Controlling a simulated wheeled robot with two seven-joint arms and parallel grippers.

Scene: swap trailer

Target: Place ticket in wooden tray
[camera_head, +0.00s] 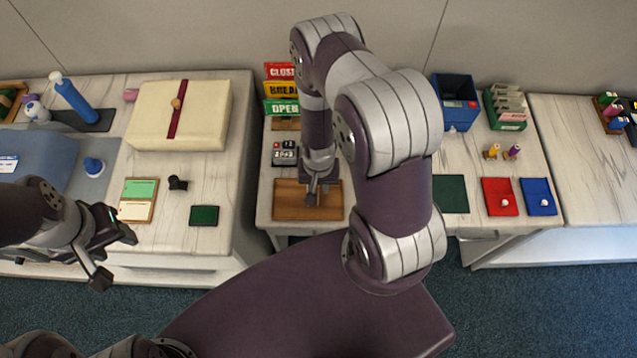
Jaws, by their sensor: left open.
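A brown wooden tray (289,207) lies at the front of the middle counter. My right gripper (318,192) points down over the tray and hides part of it. Its fingers are small here, and I cannot tell whether they are apart or hold anything. My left gripper (116,258) is open and empty in front of the left counter's edge. A green card (140,189) and a cream card (134,211) lie in a wooden-edged holder on the left counter. I cannot tell which item is the ticket.
Signs (281,90) and a dark number block (285,154) stand behind the tray. A cream box with a red band (206,118) and a dark green pad (204,215) are on the left counter. Right of my arm are a blue bin (455,88), red pouch (499,197) and blue pouch (538,197).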

